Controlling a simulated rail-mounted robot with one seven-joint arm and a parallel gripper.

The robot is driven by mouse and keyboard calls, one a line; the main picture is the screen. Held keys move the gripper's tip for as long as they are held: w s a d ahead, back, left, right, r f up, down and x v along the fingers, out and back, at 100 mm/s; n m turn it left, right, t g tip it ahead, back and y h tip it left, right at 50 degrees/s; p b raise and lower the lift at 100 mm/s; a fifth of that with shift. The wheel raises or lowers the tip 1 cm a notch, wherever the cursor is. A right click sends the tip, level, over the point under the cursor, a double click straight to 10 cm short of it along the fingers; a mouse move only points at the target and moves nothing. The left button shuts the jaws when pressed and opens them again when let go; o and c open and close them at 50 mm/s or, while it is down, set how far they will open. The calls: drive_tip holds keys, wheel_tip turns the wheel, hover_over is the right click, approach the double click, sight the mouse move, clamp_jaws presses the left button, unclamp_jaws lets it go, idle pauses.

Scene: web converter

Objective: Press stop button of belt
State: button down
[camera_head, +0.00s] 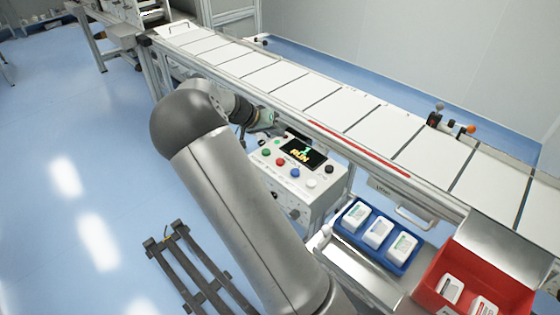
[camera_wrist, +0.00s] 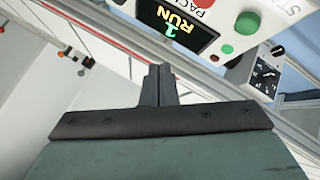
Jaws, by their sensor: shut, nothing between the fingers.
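The control box (camera_head: 305,187) stands beside the belt (camera_head: 340,105). Its screen (camera_head: 303,152) reads "1 RUN". A green button (camera_head: 266,152), a red button (camera_head: 280,162), a blue button (camera_head: 295,172) and a white button (camera_head: 311,183) line its sloped face. My gripper (camera_head: 274,122) is just behind the box, by the belt's side rail, partly hidden by my arm. In the wrist view my gripper (camera_wrist: 158,70) is shut and empty, with the screen (camera_wrist: 176,22) and a green button (camera_wrist: 247,22) beyond its tips. I see no contact with a button.
A blue tray (camera_head: 352,237) of white packs and a red bin (camera_head: 512,285) with packs sit to the right of the box. A black knob (camera_head: 329,169) is at the box's right. A dark metal frame (camera_head: 190,270) lies on the floor at lower left. The left floor is mostly clear.

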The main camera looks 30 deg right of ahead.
drive_tip(key=b, duration=0.4)
hover_over(277, 162)
wheel_tip(277, 162, down, 8)
drive_tip(key=shift+w+r, duration=0.1)
drive_tip(key=shift+r, duration=0.05)
drive_tip(key=shift+f+b, duration=0.45)
drive_tip(key=shift+f, duration=0.1)
drive_tip(key=shift+f, duration=0.1)
idle(1.3)
drive_tip(key=shift+f+b, duration=0.3)
drive_tip(key=shift+b, duration=0.25)
drive_tip(key=shift+f+b, duration=0.6)
drive_tip(key=shift+f, duration=0.05)
idle(0.5)
drive_tip(key=shift+r+p, duration=0.4)
drive_tip(key=shift+r, duration=0.65)
